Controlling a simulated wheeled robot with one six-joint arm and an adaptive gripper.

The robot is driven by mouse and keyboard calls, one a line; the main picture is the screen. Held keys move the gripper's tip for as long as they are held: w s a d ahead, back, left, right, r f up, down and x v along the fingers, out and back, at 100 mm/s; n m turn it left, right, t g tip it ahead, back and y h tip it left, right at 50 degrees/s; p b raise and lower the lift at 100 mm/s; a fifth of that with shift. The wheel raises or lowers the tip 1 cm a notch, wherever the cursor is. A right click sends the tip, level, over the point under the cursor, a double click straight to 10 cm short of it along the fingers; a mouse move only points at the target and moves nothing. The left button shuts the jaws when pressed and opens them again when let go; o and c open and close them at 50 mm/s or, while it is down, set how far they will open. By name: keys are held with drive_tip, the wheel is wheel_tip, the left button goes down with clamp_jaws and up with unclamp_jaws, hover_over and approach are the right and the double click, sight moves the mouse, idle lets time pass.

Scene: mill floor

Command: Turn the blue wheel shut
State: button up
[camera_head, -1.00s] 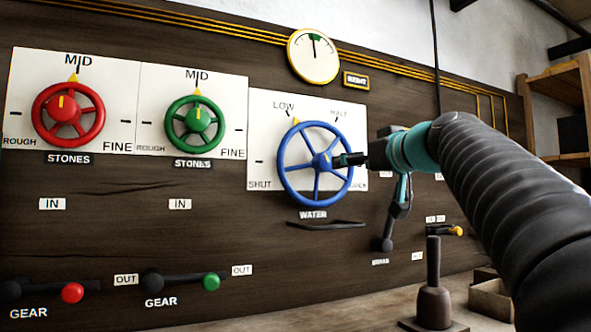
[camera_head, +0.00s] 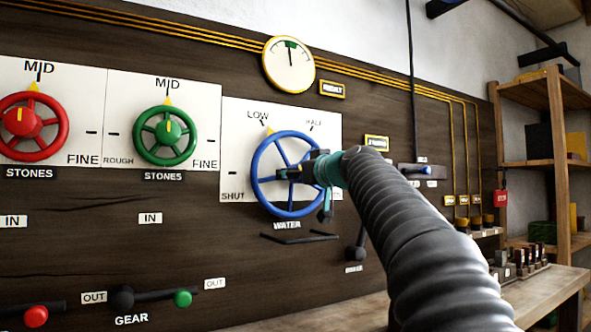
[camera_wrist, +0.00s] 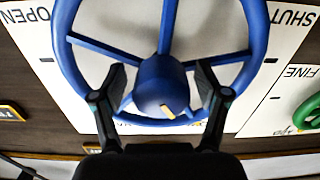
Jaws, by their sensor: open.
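The blue wheel (camera_head: 255,172) with several spokes is mounted on a white plate marked SHUT, LOW and HALF, above a WATER label. A yellow pointer (camera_head: 268,130) sits at its top edge, near LOW. My gripper (camera_head: 300,172) is in front of the wheel's hub, which it hides in the head view. In the wrist view my gripper (camera_wrist: 160,75) is open, with one finger on each side of the blue hub (camera_wrist: 158,82). The fingers appear apart from the hub. A yellow mark shows on the hub. The plate's lettering is upside down there, with SHUT right and OPEN left.
A green wheel (camera_head: 166,136) and a red wheel (camera_head: 22,122) are to the left. A round gauge (camera_head: 289,64) hangs above. A black bar (camera_head: 300,238) and a black lever (camera_head: 355,252) are below. Wooden shelves (camera_head: 556,140) stand at the right.

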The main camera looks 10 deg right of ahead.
drive_tip(key=shift+w+a, duration=0.15)
drive_tip(key=shift+w, duration=0.2)
drive_tip(key=shift+c, duration=0.2)
drive_tip(key=c, duration=1.1)
drive_tip(key=shift+c, duration=0.2)
drive_tip(key=shift+f+n+b, duration=0.15)
drive_tip(key=shift+n+b, duration=0.85)
drive_tip(key=n+b, duration=0.2)
drive_tip(key=n, duration=0.1)
drive_tip(key=shift+n, duration=0.3)
drive_tip(key=n+b, duration=0.1)
drive_tip(key=n, duration=0.5)
drive_tip(key=shift+r+b, duration=0.2)
drive_tip(key=shift+b, duration=0.1)
